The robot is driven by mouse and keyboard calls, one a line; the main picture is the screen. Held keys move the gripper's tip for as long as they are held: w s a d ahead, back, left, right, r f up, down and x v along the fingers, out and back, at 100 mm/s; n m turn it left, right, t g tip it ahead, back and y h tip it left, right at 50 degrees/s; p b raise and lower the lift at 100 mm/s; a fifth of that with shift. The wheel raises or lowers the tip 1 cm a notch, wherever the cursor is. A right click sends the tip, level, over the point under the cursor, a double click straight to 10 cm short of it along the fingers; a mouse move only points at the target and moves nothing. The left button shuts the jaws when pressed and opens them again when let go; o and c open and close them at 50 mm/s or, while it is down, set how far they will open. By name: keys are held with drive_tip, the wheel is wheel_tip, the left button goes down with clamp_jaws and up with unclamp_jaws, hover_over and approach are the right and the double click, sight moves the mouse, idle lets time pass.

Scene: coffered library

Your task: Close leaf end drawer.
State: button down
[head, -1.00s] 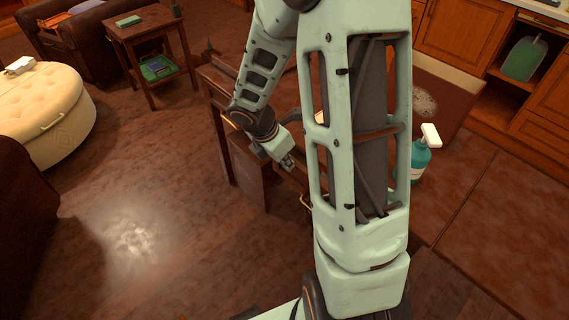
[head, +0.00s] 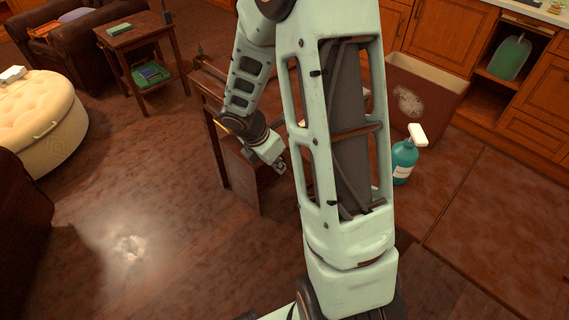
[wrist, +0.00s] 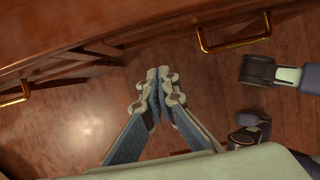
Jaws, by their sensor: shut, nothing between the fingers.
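The dark wooden desk (head: 203,92) stands left of my arm in the head view, partly hidden behind it. A wooden panel (head: 243,182) juts out at its front, below my gripper; it may be the drawer. My gripper (head: 281,165) hangs close to the desk front. In the wrist view my gripper (wrist: 157,85) has its fingertips together with nothing between them. One brass handle (wrist: 236,42) is on a wooden front to the right, another brass handle (wrist: 14,95) is at the left. The fingertips are apart from both. I cannot tell which front is the leaf end drawer.
A teal spray bottle (head: 405,158) stands right of my arm. An open box (head: 430,85) is behind it, near the cabinets (head: 450,35). A cream ottoman (head: 45,120), an armchair and a small side table (head: 135,50) are at the left. The floor (head: 130,200) in front is clear.

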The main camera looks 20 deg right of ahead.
drive_tip(key=p+v, duration=0.3)
drive_tip(key=v, duration=0.7)
drive_tip(key=shift+a, duration=0.4)
